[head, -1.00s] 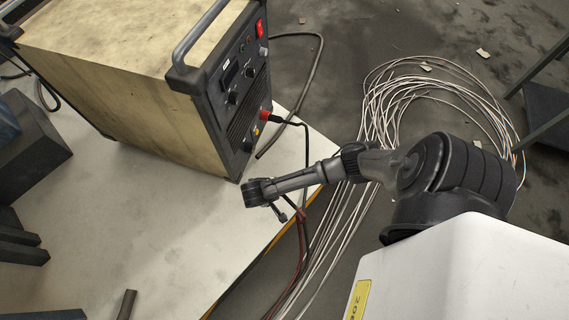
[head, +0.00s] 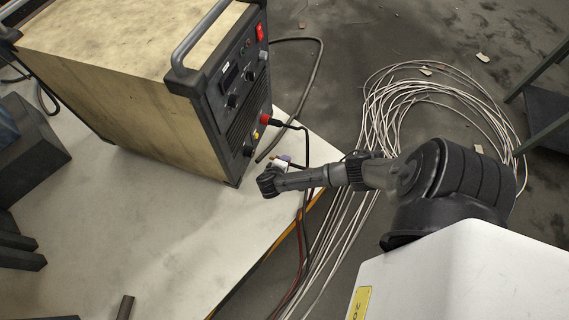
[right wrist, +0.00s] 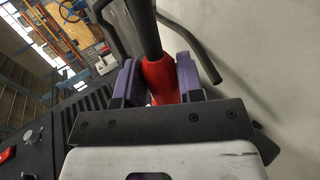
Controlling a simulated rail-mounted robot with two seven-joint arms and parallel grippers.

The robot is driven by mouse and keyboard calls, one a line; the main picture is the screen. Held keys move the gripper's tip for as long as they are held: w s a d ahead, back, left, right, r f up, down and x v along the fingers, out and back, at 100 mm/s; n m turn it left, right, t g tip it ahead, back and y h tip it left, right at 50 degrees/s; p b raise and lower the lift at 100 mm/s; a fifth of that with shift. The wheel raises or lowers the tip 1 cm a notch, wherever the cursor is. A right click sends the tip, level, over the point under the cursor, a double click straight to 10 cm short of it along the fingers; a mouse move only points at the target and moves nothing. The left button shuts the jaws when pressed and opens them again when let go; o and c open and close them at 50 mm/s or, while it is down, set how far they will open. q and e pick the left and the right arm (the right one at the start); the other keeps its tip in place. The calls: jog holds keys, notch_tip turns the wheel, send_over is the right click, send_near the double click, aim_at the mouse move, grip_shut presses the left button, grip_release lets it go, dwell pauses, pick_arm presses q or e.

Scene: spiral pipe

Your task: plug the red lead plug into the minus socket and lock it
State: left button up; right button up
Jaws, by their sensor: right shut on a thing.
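My right gripper (head: 285,160) is in front of the machine's lower front panel, apart from it. In the right wrist view its purple-padded fingers (right wrist: 157,82) are shut on the red lead plug (right wrist: 160,78), whose dark cable runs up out of the picture. In the head view the plug is small; an orange-brown tip (head: 275,155) shows at the fingers, pointing toward the panel.
The machine stands on a pale table (head: 150,235) with free room in front and left. A loose dark hose (head: 305,85) curves past the machine. Coiled white cables (head: 385,110) lie on the floor right of the table.

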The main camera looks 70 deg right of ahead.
jog(key=shift+s+a+r+p, duration=0.1)
jog(key=shift+r+p, duration=0.05)
jog(key=shift+p, duration=0.35)
jog(key=shift+w+f+b, duration=0.2)
jog(key=shift+w+b, duration=0.15)
jog(key=shift+w, duration=0.35)
jog(key=shift+w+b, duration=0.45)
jog(key=shift+w, duration=0.75)
jog(key=shift+w+r+b, duration=0.1)
jog(key=shift+w+b, duration=0.25)
jog(key=shift+w, duration=0.65)
jog(key=shift+a, duration=0.1)
jog(key=shift+w, duration=0.35)
jog(key=shift+w, duration=0.3)
